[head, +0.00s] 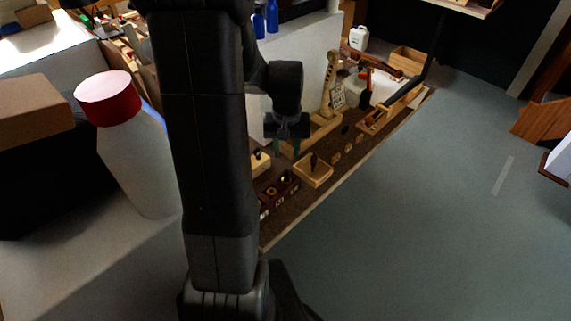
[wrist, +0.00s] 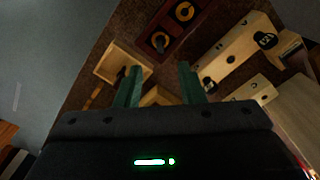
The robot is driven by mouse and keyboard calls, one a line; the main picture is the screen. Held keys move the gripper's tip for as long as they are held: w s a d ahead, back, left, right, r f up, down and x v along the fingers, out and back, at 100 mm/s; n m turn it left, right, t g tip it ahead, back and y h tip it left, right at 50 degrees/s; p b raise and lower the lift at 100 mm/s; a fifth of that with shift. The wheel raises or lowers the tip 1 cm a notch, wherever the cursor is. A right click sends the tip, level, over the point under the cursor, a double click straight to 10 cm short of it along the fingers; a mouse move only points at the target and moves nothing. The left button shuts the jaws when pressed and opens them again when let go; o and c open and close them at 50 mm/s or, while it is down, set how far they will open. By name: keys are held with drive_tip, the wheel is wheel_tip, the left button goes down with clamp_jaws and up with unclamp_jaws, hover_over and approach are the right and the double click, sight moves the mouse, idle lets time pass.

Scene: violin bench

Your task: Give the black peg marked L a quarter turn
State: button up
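My gripper (head: 287,149) hangs over the bench in the head view, green fingers pointing down. In the wrist view its two fingers (wrist: 160,68) are apart with nothing held between them. A pale wooden block (wrist: 236,45) lies right of the fingers. On it are a black peg with a white label (wrist: 265,40) and a second dark labelled peg (wrist: 208,85) close to the right finger. I cannot read either label surely, so I cannot tell which is marked L. The pegs are not clear in the head view.
A dark red block with gold rings (wrist: 182,22) lies above the fingers in the wrist view. A shallow wooden tray (wrist: 103,66) with a dark piece lies to the left. In the head view, a scroll-topped wooden neck (head: 328,85) stands behind my gripper. Floor (head: 440,200) is clear at right.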

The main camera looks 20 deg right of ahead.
sight(287, 170)
wheel_tip(287, 170, down, 9)
drive_tip(key=shift+f, duration=0.1)
idle(0.3)
